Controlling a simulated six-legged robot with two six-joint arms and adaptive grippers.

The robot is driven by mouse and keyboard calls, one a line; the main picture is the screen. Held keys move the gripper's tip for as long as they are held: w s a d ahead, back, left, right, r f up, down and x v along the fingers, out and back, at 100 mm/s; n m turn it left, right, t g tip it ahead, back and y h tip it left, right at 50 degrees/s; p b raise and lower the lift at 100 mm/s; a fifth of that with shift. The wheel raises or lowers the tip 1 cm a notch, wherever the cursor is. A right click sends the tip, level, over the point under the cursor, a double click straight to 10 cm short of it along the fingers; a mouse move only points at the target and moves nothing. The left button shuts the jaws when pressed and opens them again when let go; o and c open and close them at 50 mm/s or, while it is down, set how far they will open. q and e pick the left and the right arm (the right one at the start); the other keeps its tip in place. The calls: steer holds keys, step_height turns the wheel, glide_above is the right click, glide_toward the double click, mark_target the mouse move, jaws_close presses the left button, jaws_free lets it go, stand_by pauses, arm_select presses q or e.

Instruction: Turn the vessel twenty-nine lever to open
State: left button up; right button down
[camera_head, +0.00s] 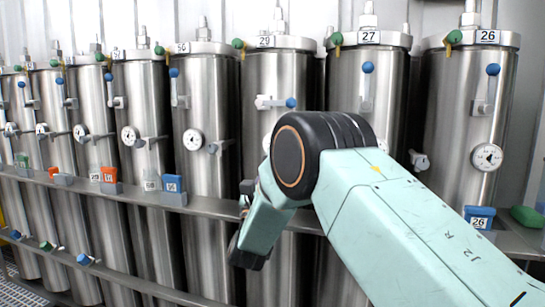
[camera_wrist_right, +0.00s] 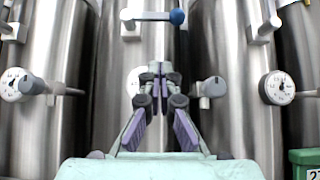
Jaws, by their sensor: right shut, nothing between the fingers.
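Vessel twenty-nine (camera_head: 278,75) is a tall steel cylinder with a "29" label at its top, in the middle of the head view. Its lever (camera_head: 272,102) lies horizontal, with its blue knob (camera_head: 291,103) to the right. The lever also shows at the top of the wrist view (camera_wrist_right: 150,15), its blue knob (camera_wrist_right: 177,16) pointing right. My right gripper (camera_wrist_right: 157,68) is shut and empty, below the lever and apart from it. In the head view my right arm hides the vessel's middle and much of the gripper. My left gripper is not in view.
Vessels 27 (camera_head: 367,75) and 26 (camera_head: 465,120) stand to the right, their blue-knobbed levers upright. Several similar vessels stand to the left, with gauges (camera_head: 193,140) and side valves sticking out. A steel rail (camera_head: 225,208) runs across the vessels, carrying small tags.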

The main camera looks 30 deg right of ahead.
mark_target(276, 103)
steer(key=s+a+r+b+x, duration=0.1)
steer(key=b+x, duration=0.1)
steer(key=x, duration=0.8)
steer(key=shift+r, duration=0.55)
steer(key=shift+n, duration=0.3)
